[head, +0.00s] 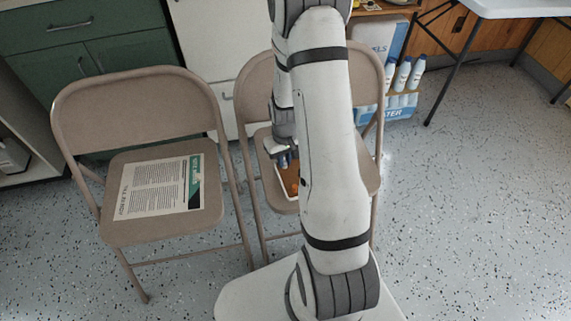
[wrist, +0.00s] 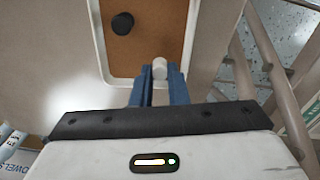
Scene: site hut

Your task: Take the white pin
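The white pin (wrist: 159,68) stands near the rim of a white-edged tray with a brown floor (wrist: 181,38) in the wrist view. My gripper (wrist: 159,78) has its two blue fingers on either side of the pin. The pin's lower part is hidden. In the head view my gripper (head: 286,160) is over the tray (head: 280,182) on the right chair's seat, and my arm hides most of this.
A black round piece (wrist: 122,23) stands in the tray, left of the pin. The left folding chair (head: 118,231) holds a printed sheet (head: 155,188). Bottles (head: 403,75) stand behind the right chair (head: 245,100). A white table (head: 515,8) is at the back right. The right floor is clear.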

